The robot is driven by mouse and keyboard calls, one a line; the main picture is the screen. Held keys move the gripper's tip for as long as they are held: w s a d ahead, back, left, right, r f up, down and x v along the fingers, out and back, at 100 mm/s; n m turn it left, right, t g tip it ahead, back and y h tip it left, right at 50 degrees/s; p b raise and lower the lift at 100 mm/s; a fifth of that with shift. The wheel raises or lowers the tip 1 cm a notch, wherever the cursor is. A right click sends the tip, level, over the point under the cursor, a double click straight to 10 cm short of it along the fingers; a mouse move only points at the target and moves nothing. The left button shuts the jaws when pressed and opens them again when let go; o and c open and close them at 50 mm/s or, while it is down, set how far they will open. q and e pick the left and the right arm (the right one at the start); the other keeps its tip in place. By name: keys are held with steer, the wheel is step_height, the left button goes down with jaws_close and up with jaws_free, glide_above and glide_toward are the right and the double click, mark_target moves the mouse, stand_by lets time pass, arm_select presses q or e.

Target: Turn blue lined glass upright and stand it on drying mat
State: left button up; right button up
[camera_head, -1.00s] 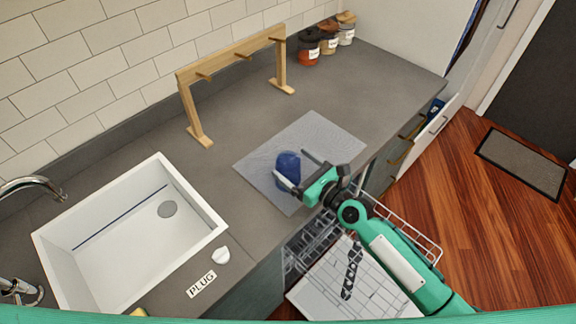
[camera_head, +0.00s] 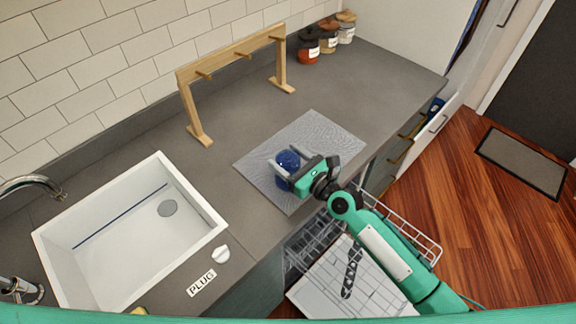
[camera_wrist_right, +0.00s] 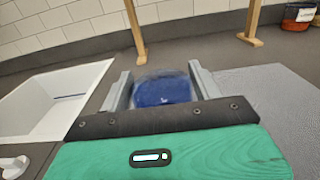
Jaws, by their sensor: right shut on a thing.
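The blue lined glass (camera_head: 288,163) is at the grey drying mat (camera_head: 328,133), near its left front part. In the wrist view the glass (camera_wrist_right: 162,90) sits between the two fingers, with a clear outer wall around its blue inside. My right gripper (camera_head: 282,170) has its fingers on either side of the glass and is shut on it. I cannot tell clearly which end of the glass is up, or whether its base touches the mat. My left gripper is not in view.
A white sink (camera_head: 130,232) is at the left, with a plug (camera_head: 221,254) beside it. A wooden rack (camera_head: 236,80) and several jars (camera_head: 308,46) stand at the back. An open dishwasher rack (camera_head: 312,244) lies below the counter's front edge. The mat's right side is clear.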

steer(key=shift+r+p, duration=4.95)
steer(key=shift+r, duration=0.1)
